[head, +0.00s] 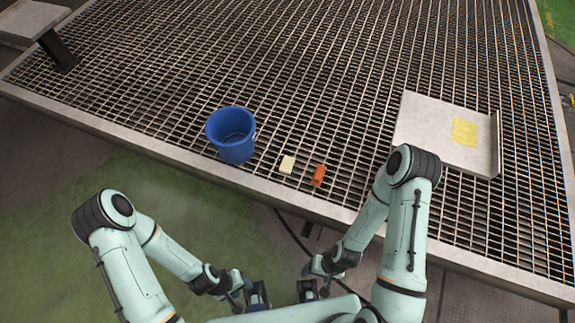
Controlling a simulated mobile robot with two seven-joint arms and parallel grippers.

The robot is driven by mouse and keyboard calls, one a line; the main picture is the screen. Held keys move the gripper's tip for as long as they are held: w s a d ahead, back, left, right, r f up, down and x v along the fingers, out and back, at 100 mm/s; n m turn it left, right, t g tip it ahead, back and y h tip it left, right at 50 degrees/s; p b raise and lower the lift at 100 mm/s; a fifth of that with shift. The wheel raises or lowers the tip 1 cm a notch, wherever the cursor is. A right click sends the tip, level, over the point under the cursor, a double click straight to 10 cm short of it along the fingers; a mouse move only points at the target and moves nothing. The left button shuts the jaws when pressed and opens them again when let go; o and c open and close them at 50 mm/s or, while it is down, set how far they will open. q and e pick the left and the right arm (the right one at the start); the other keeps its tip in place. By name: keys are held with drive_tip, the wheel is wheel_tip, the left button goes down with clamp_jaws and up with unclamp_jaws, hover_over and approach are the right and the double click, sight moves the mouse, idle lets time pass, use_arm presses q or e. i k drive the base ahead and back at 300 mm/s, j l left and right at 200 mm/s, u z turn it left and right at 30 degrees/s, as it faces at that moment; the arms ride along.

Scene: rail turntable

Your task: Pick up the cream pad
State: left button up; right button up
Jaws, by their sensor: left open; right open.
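The cream pad (287,165) is a small pale block lying on the metal grating, between the blue bucket and an orange block. Nothing covers it. My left gripper (247,294) is low in the picture, in front of the platform's edge, open and apart from the pad. My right gripper (312,284) is to its right, also low and in front of the edge, open and apart from the pad. The fingertips of both are small and partly hidden by my own arm parts.
A blue bucket (232,135) stands left of the pad. An orange block (319,175) lies close on its right. A pale tray (422,124) with a yellow patch (464,132) sits at the right. The grating (290,80) behind is clear. A pale rim (190,162) edges the platform.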

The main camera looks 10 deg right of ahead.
sight(286, 164)
drive_tip(key=z, duration=1.45)
drive_tip(key=j, duration=0.75)
drive_tip(key=i+j, duration=0.15)
drive_tip(key=j, duration=0.6)
drive_tip(key=j+z, duration=0.3)
drive_tip(key=z, duration=0.15)
drive_tip(key=j+z, duration=0.3)
drive_tip(key=z, duration=0.5)
